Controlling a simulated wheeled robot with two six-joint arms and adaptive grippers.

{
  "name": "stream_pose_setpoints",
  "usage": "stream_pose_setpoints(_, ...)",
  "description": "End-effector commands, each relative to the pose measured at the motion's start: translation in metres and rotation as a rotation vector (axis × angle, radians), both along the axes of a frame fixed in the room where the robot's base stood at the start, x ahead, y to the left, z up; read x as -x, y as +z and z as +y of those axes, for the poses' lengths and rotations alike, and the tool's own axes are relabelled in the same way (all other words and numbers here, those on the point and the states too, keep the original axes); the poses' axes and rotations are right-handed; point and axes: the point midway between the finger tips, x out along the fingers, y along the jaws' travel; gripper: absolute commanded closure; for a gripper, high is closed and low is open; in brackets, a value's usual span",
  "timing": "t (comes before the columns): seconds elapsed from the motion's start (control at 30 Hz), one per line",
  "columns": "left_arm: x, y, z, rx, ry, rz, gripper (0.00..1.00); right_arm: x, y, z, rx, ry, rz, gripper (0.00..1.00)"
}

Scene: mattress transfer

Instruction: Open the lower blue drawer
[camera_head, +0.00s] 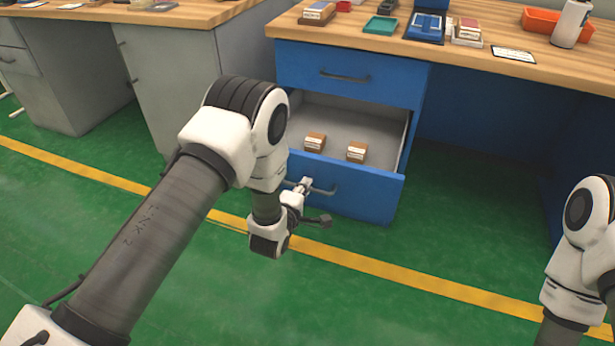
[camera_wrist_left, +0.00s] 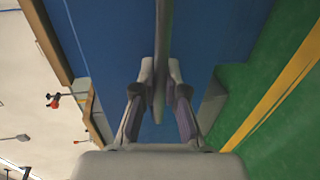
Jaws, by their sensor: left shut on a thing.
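The lower blue drawer (camera_head: 365,190) is pulled out from the blue cabinet, and its grey inside shows. Two small brown and white boxes lie in it, one on the left (camera_head: 315,142) and one on the right (camera_head: 356,152). My left gripper (camera_head: 304,187) is at the drawer's front, shut on the drawer handle (camera_head: 325,192). In the left wrist view the handle (camera_wrist_left: 162,45) runs between the two fingers (camera_wrist_left: 160,78) against the blue front. My left arm hides the drawer's left side. My right arm shows at the right edge; its gripper is out of view.
The upper blue drawer (camera_head: 345,75) is shut. The wooden worktop (camera_head: 470,48) above holds boxes, a green tray (camera_head: 381,25), an orange bin (camera_head: 545,20) and a white bottle (camera_head: 571,25). A grey cabinet (camera_head: 165,75) stands left. The green floor in front is clear.

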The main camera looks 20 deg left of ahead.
Motion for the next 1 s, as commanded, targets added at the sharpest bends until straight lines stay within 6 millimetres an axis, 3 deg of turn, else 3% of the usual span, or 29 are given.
stream_pose_setpoints(0.53, 0.0062, 0.0000, 0.0001, 0.000, 0.000, -0.001, 1.00, 0.0000, 0.0040, 0.0000, 0.000, 0.000, 0.000, 1.00)
stream_pose_setpoints(0.6, 0.0062, 0.0000, 0.0001, 0.000, 0.000, -0.001, 0.72, 0.0000, 0.0040, 0.0000, 0.000, 0.000, 0.000, 1.00)
stream_pose_setpoints(0.63, 0.0062, 0.0000, 0.0001, 0.000, 0.000, -0.001, 0.63, 0.0000, 0.0040, 0.0000, 0.000, 0.000, 0.000, 1.00)
stream_pose_setpoints(1.0, 0.0104, 0.0010, 0.0003, 0.000, 0.000, -0.001, 0.63, 0.0000, 0.0041, 0.0000, 0.000, 0.000, 0.000, 1.00)
